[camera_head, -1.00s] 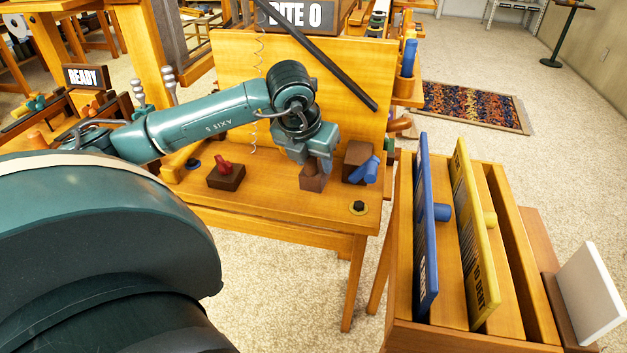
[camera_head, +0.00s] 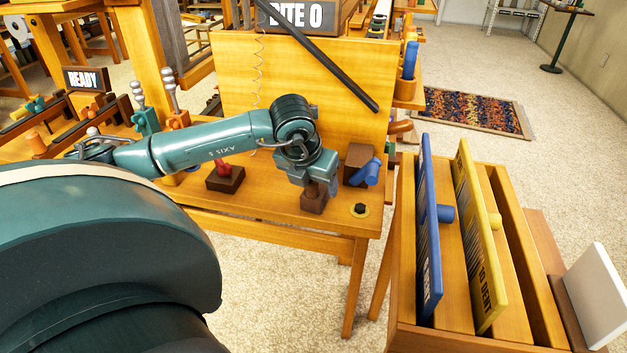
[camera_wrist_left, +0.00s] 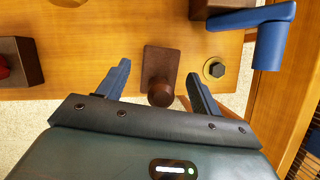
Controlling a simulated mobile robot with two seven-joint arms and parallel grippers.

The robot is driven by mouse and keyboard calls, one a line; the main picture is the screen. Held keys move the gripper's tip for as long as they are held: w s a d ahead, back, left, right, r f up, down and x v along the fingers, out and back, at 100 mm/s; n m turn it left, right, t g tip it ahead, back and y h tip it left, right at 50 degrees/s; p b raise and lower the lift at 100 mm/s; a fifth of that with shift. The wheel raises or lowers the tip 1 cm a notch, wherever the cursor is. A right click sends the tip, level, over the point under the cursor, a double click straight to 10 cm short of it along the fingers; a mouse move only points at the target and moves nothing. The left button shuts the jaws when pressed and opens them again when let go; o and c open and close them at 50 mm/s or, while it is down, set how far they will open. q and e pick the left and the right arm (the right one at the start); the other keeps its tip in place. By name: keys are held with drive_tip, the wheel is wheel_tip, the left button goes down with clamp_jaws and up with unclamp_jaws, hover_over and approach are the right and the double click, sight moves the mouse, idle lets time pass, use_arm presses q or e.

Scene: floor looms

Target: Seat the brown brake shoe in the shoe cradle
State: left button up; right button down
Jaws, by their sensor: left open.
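The brown brake shoe (camera_head: 312,203) looks like a dark block with a round post (camera_wrist_left: 160,92) on top. It is at the front part of the wooden bench, beside a black round knob. My left gripper (camera_head: 317,188) is over it. In the left wrist view the two fingers are apart, one on each side of the post, with gaps showing. The shoe's underside is hidden, so I cannot tell what it rests on. I cannot pick out the shoe cradle for certain. My right gripper is not in view.
The black knob on a yellow ring (camera_head: 360,210) is just right of the shoe. A brown block with a blue handle (camera_head: 367,172) stands behind right. A dark block with a red piece (camera_head: 225,178) is to the left. A rack with blue and yellow boards (camera_head: 428,235) stands at right.

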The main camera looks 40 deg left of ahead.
use_arm(q)
drive_tip(key=shift+f, duration=0.15)
drive_tip(key=a+p+v, duration=0.1)
drive_tip(key=p+v, duration=0.2)
drive_tip(key=v, duration=1)
drive_tip(key=shift+s+d, duration=0.25)
drive_tip(key=shift+d, duration=0.05)
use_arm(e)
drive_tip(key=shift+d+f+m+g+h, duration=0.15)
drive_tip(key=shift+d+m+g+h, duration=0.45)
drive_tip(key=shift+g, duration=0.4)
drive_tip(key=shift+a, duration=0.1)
